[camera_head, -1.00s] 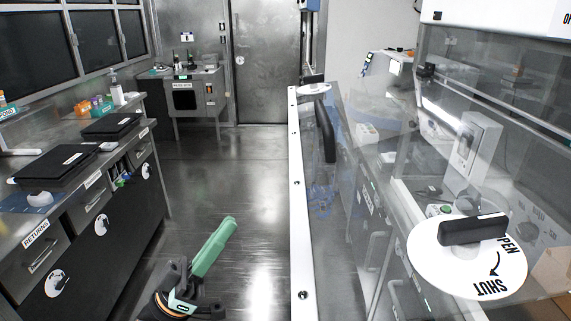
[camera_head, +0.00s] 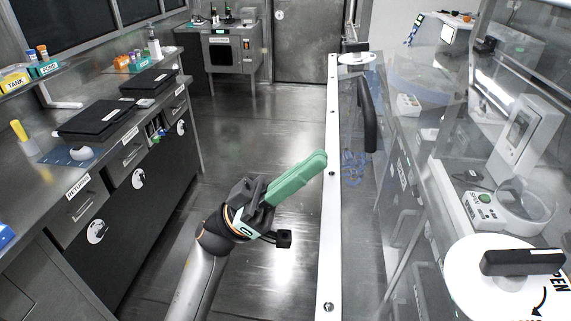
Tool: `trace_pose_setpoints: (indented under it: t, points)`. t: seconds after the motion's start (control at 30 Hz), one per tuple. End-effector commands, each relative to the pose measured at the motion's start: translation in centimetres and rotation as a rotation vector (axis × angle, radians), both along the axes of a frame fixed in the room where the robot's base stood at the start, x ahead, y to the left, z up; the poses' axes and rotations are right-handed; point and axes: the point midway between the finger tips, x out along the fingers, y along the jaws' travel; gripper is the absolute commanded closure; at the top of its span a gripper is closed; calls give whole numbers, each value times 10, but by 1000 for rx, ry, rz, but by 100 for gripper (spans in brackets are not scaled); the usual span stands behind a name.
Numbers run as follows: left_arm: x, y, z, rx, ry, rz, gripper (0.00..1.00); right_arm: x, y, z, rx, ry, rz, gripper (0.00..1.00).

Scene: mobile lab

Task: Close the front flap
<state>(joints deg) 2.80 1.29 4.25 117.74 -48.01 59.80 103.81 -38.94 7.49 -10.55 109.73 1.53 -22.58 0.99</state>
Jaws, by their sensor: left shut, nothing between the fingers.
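The front flap (camera_head: 333,215) is a clear panel with a white, bolted edge strip running from the bottom of the view toward the back. It stands out from the hood on the right. A black bar handle (camera_head: 368,115) is on the panel. A white dial with a black knob (camera_head: 521,262) lies at the near right, marked OPEN and SHUT. A second white dial (camera_head: 356,58) is at the far end. My left gripper (camera_head: 318,160), with green fingers, is shut and empty, just left of the flap's white edge. I cannot tell whether it touches. My right gripper is not in view.
A bench with black flat cases (camera_head: 97,117) and drawers runs along the left. Inside the hood stands a white instrument (camera_head: 525,135) and a balance-like device (camera_head: 485,200). A metal door (camera_head: 305,35) is at the back. The floor (camera_head: 235,130) between is clear.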

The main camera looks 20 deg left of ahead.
Motion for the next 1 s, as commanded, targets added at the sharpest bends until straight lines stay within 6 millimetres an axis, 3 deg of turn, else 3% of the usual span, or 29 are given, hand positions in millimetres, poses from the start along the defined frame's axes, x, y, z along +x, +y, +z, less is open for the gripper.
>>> trace_pose_setpoints:
  t: [0.2,0.67,0.87,1.0]
  points:
    - [1,-3,-22,-1,-1,1,100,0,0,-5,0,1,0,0]
    - [1,-3,-26,-2,-2,0,100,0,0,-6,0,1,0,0]
    - [1,-5,-43,-31,-8,-1,100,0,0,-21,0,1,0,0]
    - [2,-8,-68,-78,-19,-1,100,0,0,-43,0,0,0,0]
